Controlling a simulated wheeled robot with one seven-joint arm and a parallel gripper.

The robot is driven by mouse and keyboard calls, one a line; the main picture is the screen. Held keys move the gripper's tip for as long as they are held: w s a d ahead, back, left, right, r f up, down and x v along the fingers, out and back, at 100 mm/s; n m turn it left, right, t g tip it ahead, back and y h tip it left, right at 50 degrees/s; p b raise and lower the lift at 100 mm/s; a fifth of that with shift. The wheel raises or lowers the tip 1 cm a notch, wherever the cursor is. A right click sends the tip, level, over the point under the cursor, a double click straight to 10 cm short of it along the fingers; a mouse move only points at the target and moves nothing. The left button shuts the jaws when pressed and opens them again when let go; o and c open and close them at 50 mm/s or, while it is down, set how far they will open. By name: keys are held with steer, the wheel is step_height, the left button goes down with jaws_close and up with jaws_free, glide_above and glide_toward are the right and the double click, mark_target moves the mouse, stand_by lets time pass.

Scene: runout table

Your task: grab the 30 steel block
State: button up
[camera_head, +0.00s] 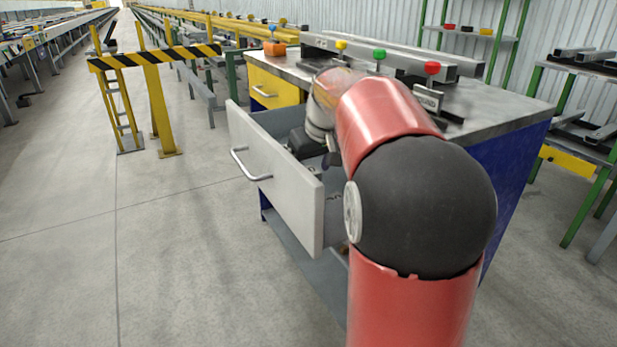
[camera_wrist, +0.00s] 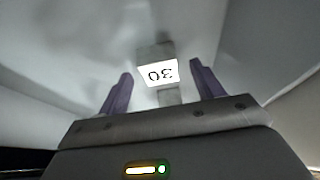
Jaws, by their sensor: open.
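The 30 steel block (camera_wrist: 157,52) is a small grey block with a white label reading 30, upside down in the wrist view. It lies on a pale grey surface that looks like the drawer's inside. My gripper (camera_wrist: 161,69) is open, with the block showing between its two fingertips and a gap on each side. I cannot tell how far below the fingertips it is. In the head view my arm reaches into the open drawer (camera_head: 272,185), and the drawer wall and my arm hide the block.
The drawer's white front with its metal handle (camera_head: 250,165) stands pulled out from the workbench (camera_head: 505,115).

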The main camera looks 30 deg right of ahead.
steer(key=shift+w+f, duration=0.2)
steer(key=shift+f, duration=0.25)
steer(key=c, duration=1.2)
steer(key=shift+r, duration=0.1)
steer(key=shift+c, duration=1.1)
